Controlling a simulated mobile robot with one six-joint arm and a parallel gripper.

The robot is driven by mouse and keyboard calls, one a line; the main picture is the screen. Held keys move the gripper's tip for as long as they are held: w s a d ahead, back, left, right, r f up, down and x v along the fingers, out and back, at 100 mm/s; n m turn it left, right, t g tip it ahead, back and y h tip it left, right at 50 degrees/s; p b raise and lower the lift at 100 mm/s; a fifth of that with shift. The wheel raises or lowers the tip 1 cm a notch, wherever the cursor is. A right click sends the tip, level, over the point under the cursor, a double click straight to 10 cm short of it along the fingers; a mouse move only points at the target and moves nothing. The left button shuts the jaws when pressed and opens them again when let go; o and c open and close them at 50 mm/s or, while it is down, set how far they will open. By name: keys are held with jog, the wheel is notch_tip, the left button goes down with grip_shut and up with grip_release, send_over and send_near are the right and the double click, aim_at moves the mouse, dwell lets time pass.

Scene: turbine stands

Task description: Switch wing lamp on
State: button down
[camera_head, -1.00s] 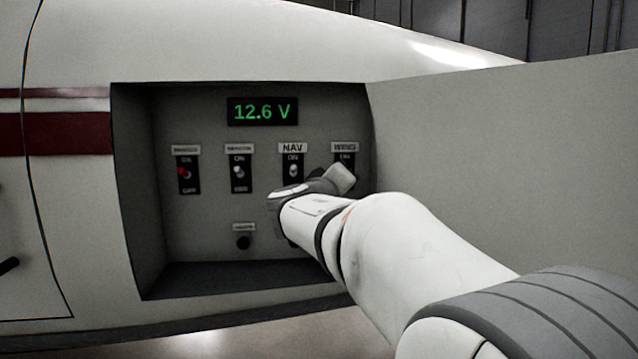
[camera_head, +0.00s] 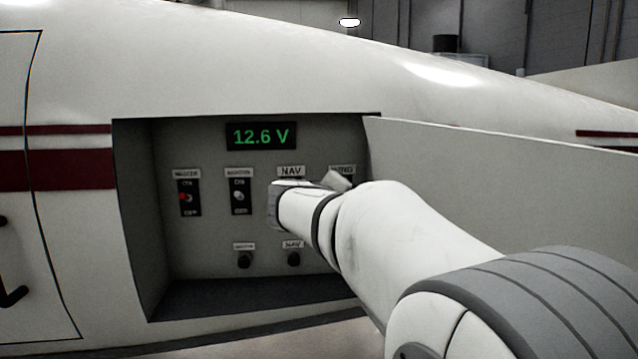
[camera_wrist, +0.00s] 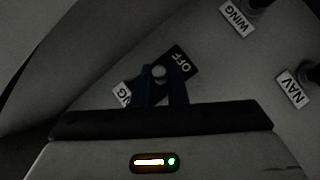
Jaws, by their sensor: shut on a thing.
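The wing switch shows in the wrist view as a dark plate (camera_wrist: 182,62) marked OFF, with a pale round lever tip (camera_wrist: 160,71). Its label (camera_wrist: 122,94) is partly covered and only its last letters show. My gripper (camera_wrist: 160,84) has its two dark fingers shut on the lever, one on each side. The ON end of the plate is hidden by the fingers, and I cannot tell the lever's position. In the head view the WING label (camera_head: 343,169) is partly visible behind my gripper; the switch under it is hidden.
The recessed panel holds a 12.6 V display (camera_head: 261,136), a master switch (camera_head: 187,197) with a red lever and another switch (camera_head: 239,196). My arm hides the NAV switch. Small black knobs (camera_head: 244,260) sit below. An open door panel (camera_head: 480,170) stands right of my arm.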

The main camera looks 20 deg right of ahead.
jog(key=r+g+y+p, duration=0.1)
jog(key=p, duration=0.3)
jog(key=n+g+p, duration=0.1)
jog(key=g+p, duration=0.1)
jog(key=p, duration=0.3)
jog(key=r+n+g+y+p, duration=0.1)
jog(key=p, duration=0.4)
jog(key=shift+w+d+r+g+y, duration=0.1)
jog(key=shift+w+r+g+y, duration=0.2)
jog(key=shift+w+g, duration=0.1)
jog(key=shift+f, duration=0.1)
jog(key=c, duration=1.5)
grip_release()
jog(key=shift+o, duration=0.2)
jog(key=s+a+r+b, duration=0.2)
jog(key=s+a, duration=0.6)
jog(key=a, duration=0.5)
jog(key=shift+s+a+r, duration=0.2)
jog(key=shift+a+r, duration=0.1)
jog(key=shift+r, duration=0.3)
